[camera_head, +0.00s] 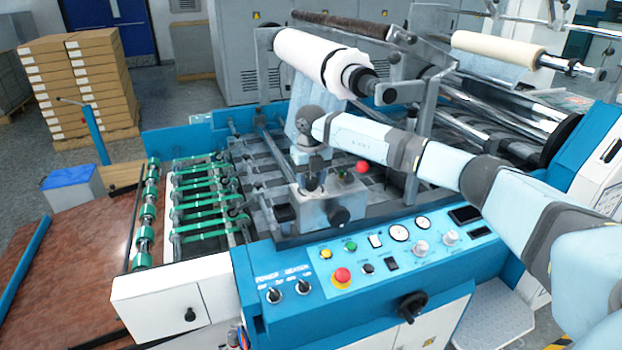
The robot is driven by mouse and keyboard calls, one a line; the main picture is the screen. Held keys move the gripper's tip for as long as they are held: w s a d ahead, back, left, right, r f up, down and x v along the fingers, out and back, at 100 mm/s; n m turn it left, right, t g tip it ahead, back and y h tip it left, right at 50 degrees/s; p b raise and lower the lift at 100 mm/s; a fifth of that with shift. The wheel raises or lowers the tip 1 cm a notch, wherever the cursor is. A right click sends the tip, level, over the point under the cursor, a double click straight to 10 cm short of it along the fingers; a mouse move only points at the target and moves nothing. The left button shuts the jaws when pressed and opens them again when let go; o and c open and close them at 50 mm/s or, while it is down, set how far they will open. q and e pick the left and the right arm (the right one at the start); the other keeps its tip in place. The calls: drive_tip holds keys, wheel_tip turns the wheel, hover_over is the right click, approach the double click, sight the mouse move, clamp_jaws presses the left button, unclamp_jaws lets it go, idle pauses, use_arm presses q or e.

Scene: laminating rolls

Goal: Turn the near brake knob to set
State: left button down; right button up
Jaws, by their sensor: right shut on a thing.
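My right gripper (314,168) points down over a grey metal block (330,208) at the near side of the machine. It is shut on a small dark knob (312,185) on top of this block; the fingers hide much of it. I take this to be the near brake knob, but its label and turn position cannot be read. My left gripper is not in view.
A red ball handle (362,167) is close right of the gripper.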

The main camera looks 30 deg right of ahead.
sight(311, 180)
drive_tip(key=shift+r, duration=0.15)
drive_tip(key=o, duration=0.9)
drive_tip(key=shift+o, duration=0.2)
wheel_tip(311, 180, up, 14)
drive_tip(key=b, duration=0.2)
